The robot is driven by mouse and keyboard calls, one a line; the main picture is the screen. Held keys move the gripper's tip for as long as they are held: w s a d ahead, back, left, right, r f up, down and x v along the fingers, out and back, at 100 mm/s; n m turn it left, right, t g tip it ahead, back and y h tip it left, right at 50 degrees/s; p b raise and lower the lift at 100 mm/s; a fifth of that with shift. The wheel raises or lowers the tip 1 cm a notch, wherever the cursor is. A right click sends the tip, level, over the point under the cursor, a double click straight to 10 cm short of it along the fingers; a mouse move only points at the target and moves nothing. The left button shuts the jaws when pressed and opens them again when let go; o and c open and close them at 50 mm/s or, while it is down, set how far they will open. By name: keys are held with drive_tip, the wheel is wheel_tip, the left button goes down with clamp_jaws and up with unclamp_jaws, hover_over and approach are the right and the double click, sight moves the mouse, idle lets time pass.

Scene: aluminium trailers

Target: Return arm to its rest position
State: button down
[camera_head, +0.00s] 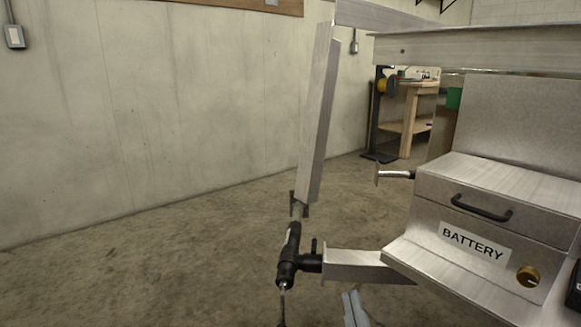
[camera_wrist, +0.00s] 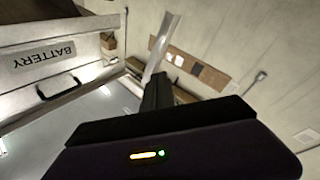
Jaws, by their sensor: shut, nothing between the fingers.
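My gripper (camera_wrist: 156,88) shows in the wrist view as black fingers, closed together and empty, beyond the dark wrist housing with its small lit indicator. It appears to hang in free air, with nothing in its grasp. The aluminium box (camera_head: 490,220) labelled BATTERY, with a black handle and a brass round lock, stands at the right in the head view. The same box (camera_wrist: 25,75) appears upside down at the left of the wrist view.
A wooden workbench (camera_head: 408,118) is behind. Concrete floor at the left is clear up to the wall (camera_head: 150,95).

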drive_tip(key=s+d+f+m+g, duration=0.25)
drive_tip(key=s+f, duration=0.35)
drive_tip(key=s, duration=0.5)
drive_tip(key=s+d+f+m+g+h, duration=0.15)
drive_tip(key=s+d+f, duration=0.3)
drive_tip(key=s, duration=0.65)
drive_tip(key=s+d+f+m+g, duration=0.25)
drive_tip(key=s+f, duration=0.35)
drive_tip(key=s, duration=0.5)
wheel_tip(320, 180, up, 36)
drive_tip(key=d+p, duration=0.1)
drive_tip(key=p, duration=3.5)
drive_tip(key=shift+f, duration=0.15)
drive_tip(key=shift+n, duration=0.25)
